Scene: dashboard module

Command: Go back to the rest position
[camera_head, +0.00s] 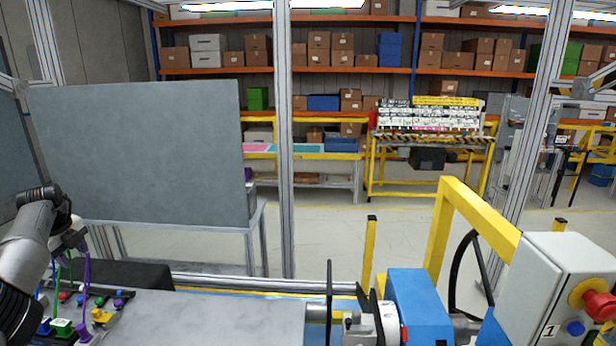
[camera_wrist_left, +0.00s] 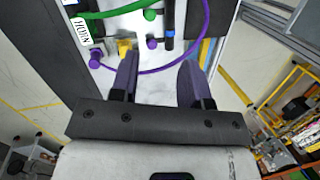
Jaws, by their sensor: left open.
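My left gripper (camera_head: 72,238) is at the left edge of the head view, above the left part of the dashboard module, with its fingers largely hidden there. In the left wrist view its two dark fingers (camera_wrist_left: 158,82) stand apart with nothing held between them. The dashboard module (camera_head: 215,322) is a grey panel with coloured connectors and cables on its left part. A purple cable (camera_head: 86,268) and a green cable (camera_head: 58,282) rise from it. The purple cable (camera_wrist_left: 200,45) curves just beyond the fingertips in the wrist view. My right gripper is not in view.
A control box (camera_head: 562,270) with a red button and a yellow frame (camera_head: 478,218) stand at the right. A blue device (camera_head: 415,302) is at the bottom centre. A large grey board (camera_head: 140,150) and an aluminium post (camera_head: 284,150) stand behind the module. Shelves with boxes are far back.

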